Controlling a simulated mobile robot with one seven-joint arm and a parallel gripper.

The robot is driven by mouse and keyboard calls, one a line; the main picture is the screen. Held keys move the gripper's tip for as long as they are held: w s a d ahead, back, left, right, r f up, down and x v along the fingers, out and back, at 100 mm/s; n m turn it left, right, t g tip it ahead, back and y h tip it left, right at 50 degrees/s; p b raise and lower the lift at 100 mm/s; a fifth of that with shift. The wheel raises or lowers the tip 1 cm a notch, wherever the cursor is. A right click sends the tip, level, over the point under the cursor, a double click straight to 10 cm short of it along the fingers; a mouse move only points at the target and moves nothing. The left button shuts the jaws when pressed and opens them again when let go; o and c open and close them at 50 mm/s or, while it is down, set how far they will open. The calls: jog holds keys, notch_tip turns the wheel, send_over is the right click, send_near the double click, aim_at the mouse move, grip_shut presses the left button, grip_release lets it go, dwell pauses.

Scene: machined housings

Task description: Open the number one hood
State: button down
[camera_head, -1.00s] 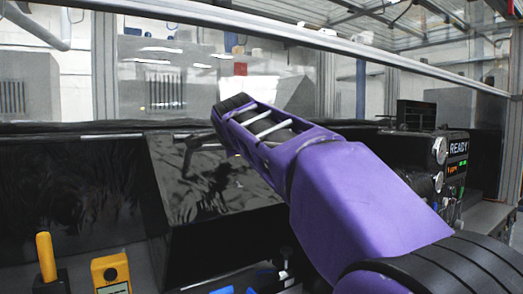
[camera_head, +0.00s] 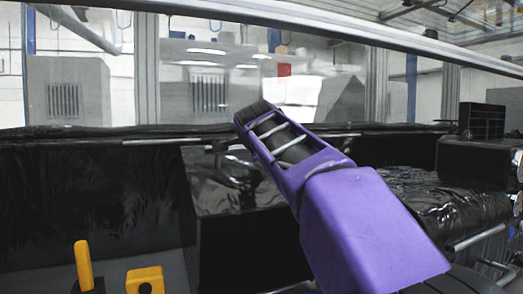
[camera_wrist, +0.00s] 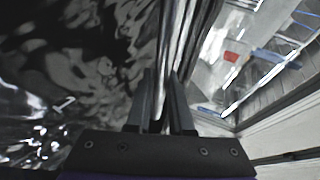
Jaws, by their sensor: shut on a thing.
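A long pale bar (camera_head: 320,138) runs along the top edge of the glossy black housing (camera_head: 85,195). Glossy black sheet fills the left side of that view.
A yellow handle (camera_head: 83,265) and a yellow box (camera_head: 145,280) stand at the lower left. A black slotted box (camera_head: 482,121) is at the right. A metal rail (camera_head: 300,20) crosses the top. A red panel (camera_head: 285,69) and grey cabinets are in the background.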

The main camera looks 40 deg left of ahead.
jog(key=c, duration=0.8)
grip_release()
jog(key=shift+s+d+b, duration=0.35)
jog(key=shift+b, duration=0.25)
jog(key=b+v, duration=0.8)
jog(key=v, duration=0.8)
jog(key=shift+d+b, duration=0.15)
jog(key=shift+b, duration=0.2)
jog(key=shift+r, duration=0.15)
